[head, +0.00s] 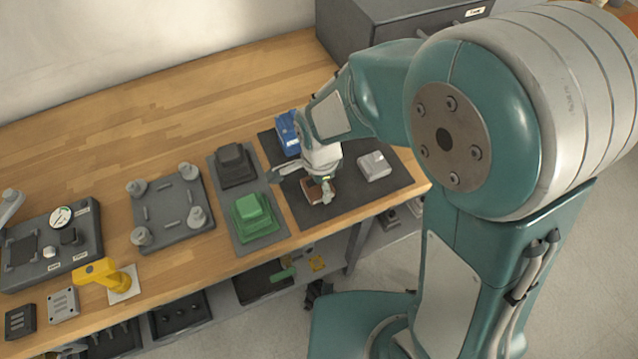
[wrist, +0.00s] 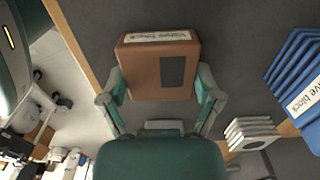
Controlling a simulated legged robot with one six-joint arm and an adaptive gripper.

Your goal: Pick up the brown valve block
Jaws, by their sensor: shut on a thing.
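The brown valve block (wrist: 150,85) is a box with a white label along one edge and a dark rectangle on its face. In the wrist view it sits between the two fingers of my gripper (wrist: 160,90), which are shut on its sides. In the head view my gripper (head: 318,182) points down over the dark mat, and the brown block (head: 313,190) shows only partly beneath it. I cannot tell whether the block touches the mat.
A blue block (head: 287,133) and a light grey block (head: 374,166) stand on the same dark mat (head: 345,200). Green (head: 253,213) and black (head: 234,164) stepped blocks sit on a mat to the left. The bench's front edge is close by.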

